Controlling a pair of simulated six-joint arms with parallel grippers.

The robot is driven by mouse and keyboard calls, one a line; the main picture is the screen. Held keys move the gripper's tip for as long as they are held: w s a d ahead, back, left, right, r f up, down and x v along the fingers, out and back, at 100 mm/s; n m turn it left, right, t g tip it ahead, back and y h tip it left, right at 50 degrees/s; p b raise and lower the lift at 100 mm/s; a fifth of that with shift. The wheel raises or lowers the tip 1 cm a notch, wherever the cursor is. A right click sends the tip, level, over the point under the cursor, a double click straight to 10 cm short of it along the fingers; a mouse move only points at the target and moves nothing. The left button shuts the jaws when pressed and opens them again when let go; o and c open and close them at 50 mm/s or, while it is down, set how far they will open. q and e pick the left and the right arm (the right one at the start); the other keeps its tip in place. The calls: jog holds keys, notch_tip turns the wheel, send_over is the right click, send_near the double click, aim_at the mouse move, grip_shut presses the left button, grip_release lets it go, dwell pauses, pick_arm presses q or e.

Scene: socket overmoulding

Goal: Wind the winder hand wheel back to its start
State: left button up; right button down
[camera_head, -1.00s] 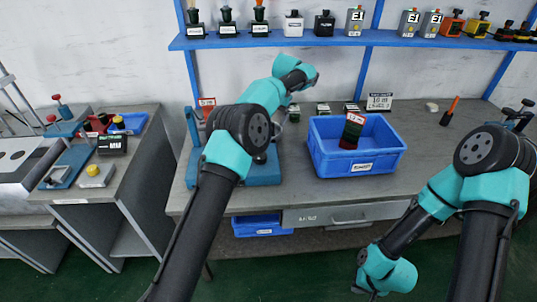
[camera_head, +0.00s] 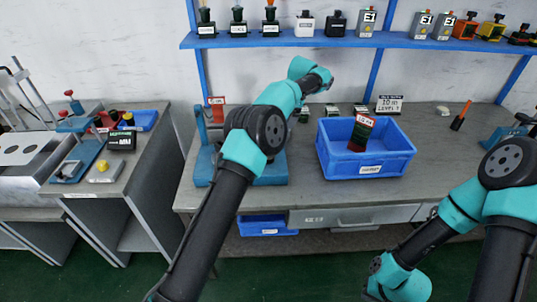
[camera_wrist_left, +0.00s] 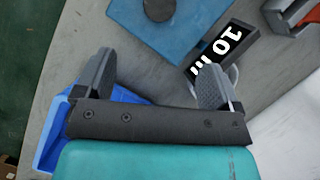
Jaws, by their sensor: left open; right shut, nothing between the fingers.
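The blue-based winder (camera_head: 270,176) stands on the left part of the bench, mostly behind my left arm. I cannot make out its hand wheel; the arm covers that area. In the left wrist view, a blue plate (camera_wrist_left: 190,32) with a dark round part lies beyond the fingertips. I cannot tell whether this is the winder. My left gripper (camera_wrist_left: 155,72) is open, with nothing between its fingers; the head view does not show its fingers clearly. My right gripper (camera_head: 376,295) is shut and empty, low in front of the bench and partly cut off.
A blue bin (camera_head: 340,165) holding a dark, red-labelled part (camera_head: 361,132) stands right of the winder. A level sign (camera_head: 389,104) stands behind it. A shelf (camera_head: 420,42) with several bottles and boxes runs above. A side bench (camera_head: 140,165) is at left.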

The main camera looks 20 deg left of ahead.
pick_arm(q)
jog(key=x, duration=1.7)
jog(key=shift+r, duration=0.1)
jog(key=c, duration=0.9)
jog(key=shift+c, duration=0.2)
